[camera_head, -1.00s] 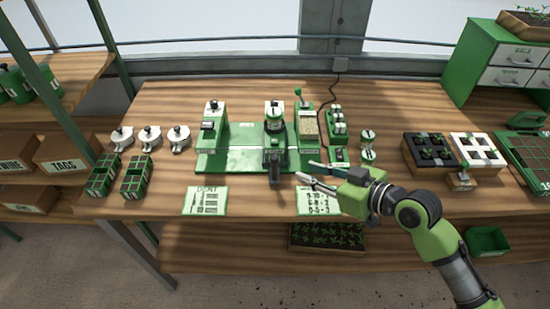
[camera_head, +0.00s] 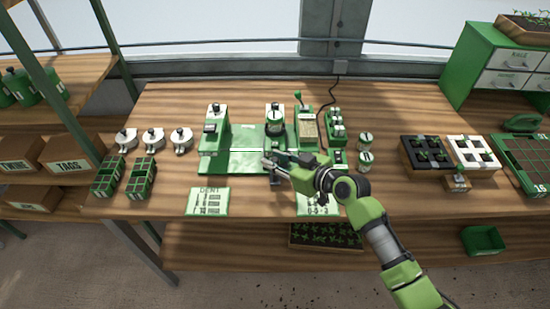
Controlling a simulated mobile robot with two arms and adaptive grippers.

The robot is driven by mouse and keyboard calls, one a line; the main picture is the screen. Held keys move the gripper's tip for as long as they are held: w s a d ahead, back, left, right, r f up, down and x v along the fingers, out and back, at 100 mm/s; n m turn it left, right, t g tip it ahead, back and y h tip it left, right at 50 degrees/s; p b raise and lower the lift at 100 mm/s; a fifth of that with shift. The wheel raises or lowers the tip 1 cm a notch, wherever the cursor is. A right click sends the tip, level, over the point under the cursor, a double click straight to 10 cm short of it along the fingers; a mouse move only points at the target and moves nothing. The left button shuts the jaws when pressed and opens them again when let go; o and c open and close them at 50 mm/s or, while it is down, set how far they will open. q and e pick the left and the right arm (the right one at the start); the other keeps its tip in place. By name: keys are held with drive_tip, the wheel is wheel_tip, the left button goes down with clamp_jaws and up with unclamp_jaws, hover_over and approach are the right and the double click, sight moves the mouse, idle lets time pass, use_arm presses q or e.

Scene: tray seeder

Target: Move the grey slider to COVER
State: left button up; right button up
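The green tray seeder (camera_head: 240,162) stands on the wooden bench, with a post at its left and a white-topped hopper unit (camera_head: 275,118) at its right. Below the hopper, a dark grey part (camera_head: 273,178) juts toward the front edge; it may be the grey slider, but my gripper hides most of it. The COVER mark cannot be read. My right gripper (camera_head: 269,159) reaches in from the right and lies over this part at the seeder's front. Whether its fingers touch or close on it cannot be told. My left gripper is not in view.
Two printed cards (camera_head: 208,201) lie at the front of the bench, one partly under my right arm. White-lidded pots (camera_head: 153,139) and green trays (camera_head: 141,178) stand at left. Seedling trays (camera_head: 429,154) stand at right. Two small jars (camera_head: 365,158) stand near my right wrist.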

clamp_jaws()
drive_tip(key=shift+w+d+f+b, duration=0.1)
drive_tip(key=shift+d+f+b, duration=0.1)
drive_tip(key=shift+d+b, duration=0.15)
drive_tip(key=d+b, duration=0.5)
drive_tip(key=d, duration=0.4)
drive_tip(key=shift+d, duration=0.25)
drive_tip(key=shift+r, duration=0.1)
